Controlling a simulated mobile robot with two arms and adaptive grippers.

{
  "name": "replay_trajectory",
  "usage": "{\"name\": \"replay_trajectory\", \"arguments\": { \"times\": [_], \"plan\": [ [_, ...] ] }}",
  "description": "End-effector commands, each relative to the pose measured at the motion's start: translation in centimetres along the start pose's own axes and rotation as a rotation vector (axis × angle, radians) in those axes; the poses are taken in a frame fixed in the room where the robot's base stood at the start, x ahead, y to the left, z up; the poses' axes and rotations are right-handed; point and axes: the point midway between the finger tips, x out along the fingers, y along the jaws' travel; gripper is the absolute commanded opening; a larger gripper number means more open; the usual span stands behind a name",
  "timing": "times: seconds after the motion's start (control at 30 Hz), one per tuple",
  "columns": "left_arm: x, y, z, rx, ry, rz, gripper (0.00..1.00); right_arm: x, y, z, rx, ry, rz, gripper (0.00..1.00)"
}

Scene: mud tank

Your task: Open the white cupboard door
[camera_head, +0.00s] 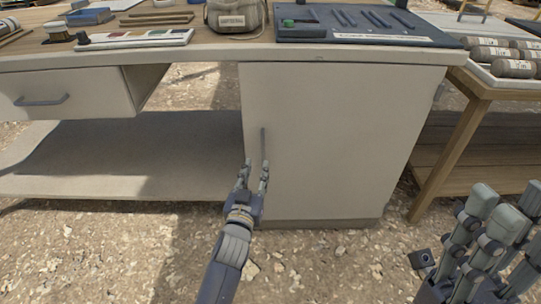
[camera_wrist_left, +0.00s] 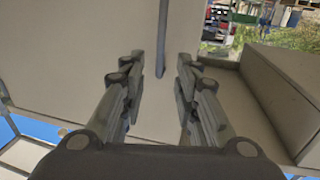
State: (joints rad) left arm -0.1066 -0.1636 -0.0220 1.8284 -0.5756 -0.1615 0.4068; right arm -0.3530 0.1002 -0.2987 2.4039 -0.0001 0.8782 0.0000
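The white cupboard door (camera_head: 335,150) is the pale front panel under the desk's right part, and it looks shut. Its thin vertical grey handle (camera_head: 263,142) is near the door's left edge. My left gripper (camera_head: 254,166) is open just below and around the line of the handle, in front of the door. In the left wrist view the handle (camera_wrist_left: 162,45) stands between the spread fingers (camera_wrist_left: 160,72), a little beyond the tips. I cannot tell any contact. My right gripper (camera_head: 500,215) is at the lower right, away from the door, with its fingers apart.
A drawer (camera_head: 70,95) with a grey handle is left of the cupboard. A low shelf (camera_head: 120,160) lies beneath it. A dark blue tool tray (camera_head: 365,27) and a bag (camera_head: 236,18) are on the desktop. A wooden table (camera_head: 455,140) stands at right.

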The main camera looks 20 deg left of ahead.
Motion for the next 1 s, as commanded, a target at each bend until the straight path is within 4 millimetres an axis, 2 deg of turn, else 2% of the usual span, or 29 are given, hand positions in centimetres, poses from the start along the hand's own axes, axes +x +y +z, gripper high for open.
{"name": "replay_trajectory", "arguments": {
  "times": [0.5, 0.7, 1.0],
  "plan": [
    [8.2, 0.0, 0.2, 0.002, -0.001, 0.001, 0.29, -2.7, 0.0, 0.2, 0.001, 0.022, -0.001, 0.4],
    [9.8, 0.1, 0.1, 0.002, -0.001, 0.001, 0.29, -2.8, 0.0, 0.3, 0.0, 0.032, -0.006, 0.4],
    [10.1, 0.1, 0.1, 0.001, -0.003, 0.001, 0.29, -2.7, 0.0, 0.4, 0.0, 0.029, -0.006, 0.4]
  ]
}}
